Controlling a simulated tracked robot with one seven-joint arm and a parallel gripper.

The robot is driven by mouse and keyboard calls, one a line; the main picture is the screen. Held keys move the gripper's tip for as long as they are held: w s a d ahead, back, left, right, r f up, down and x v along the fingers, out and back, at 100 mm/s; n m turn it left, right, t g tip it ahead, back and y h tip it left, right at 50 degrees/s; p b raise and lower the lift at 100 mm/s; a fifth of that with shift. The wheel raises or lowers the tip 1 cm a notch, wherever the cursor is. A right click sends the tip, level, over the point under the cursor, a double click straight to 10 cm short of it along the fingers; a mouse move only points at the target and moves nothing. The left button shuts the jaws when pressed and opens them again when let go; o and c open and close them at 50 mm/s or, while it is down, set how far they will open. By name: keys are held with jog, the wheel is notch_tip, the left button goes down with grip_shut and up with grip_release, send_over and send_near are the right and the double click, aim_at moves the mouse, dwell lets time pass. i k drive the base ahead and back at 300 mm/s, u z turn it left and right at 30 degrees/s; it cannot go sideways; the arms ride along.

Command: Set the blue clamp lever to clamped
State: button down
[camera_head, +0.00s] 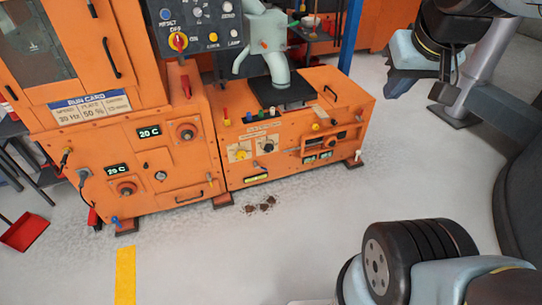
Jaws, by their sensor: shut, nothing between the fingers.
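Two small blue parts could be the blue clamp lever. One is a blue handle (115,220) low on the left orange cabinet, just above its front left foot. The other is a blue knob (261,114) among several coloured ones on top of the right orange box. Both are too small to tell whether they stand clamped. My gripper (398,84) appears at the upper right, at the end of my arm, dark, shut and empty. It is well apart from both blue parts. Its fingertips are hard to make out.
The left orange cabinet (165,185) carries dials, displays and handles. A control panel (205,25) is above it. The right orange box (340,110) has knobs and a drawer-like front. Brown debris (260,205) and a red tray (24,231) lie on the floor. The front floor is mostly clear.

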aim_at(255, 164)
jog(key=z, duration=0.05)
jog(key=i, duration=1)
jog(key=u, duration=0.1)
